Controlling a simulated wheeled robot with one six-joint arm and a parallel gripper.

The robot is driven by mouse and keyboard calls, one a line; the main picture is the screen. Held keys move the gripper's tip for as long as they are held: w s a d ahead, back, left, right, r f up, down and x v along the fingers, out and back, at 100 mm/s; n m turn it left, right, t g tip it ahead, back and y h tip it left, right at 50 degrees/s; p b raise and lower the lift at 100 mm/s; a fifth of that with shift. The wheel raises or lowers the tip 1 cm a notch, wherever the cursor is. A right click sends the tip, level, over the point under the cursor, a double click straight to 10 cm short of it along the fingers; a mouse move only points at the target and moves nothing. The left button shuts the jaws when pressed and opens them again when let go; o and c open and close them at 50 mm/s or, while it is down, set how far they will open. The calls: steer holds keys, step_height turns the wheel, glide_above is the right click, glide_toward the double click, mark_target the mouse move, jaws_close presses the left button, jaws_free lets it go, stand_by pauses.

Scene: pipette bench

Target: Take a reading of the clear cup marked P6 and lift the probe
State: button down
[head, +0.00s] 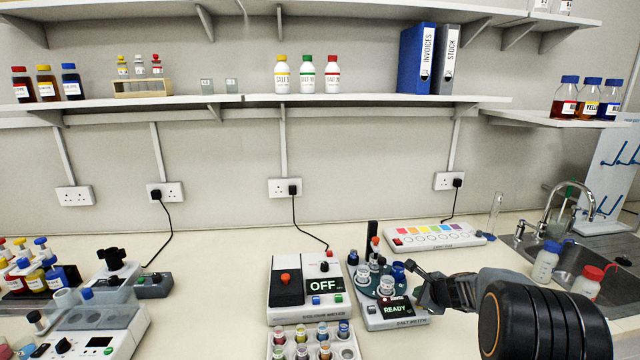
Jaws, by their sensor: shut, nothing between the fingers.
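The salt meter (365,320) stands on the bench right of centre, and its display (396,309) reads READY. Several small cups sit on its round teal plate, among them a clear cup (387,287) at the front; I cannot read a P6 mark on any of them. A dark post (372,234) rises at the back of the meter, with a red-tipped part (376,243) in front of it; I cannot tell the probe clearly. My gripper (416,270) is shut and empty, just right of the plate, near a blue knob or cap.
A light box with coloured spots (435,236) lies behind. A sink (565,262) and two bottles are at the right.

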steer(key=shift+f+b, duration=0.4)
stand_by(0.5)
steer(key=shift+r+p, duration=0.8)
steer(key=shift+r, duration=0.15)
step_height(320, 180, up, 6)
steer(key=p, duration=0.5)
stand_by(0.4)
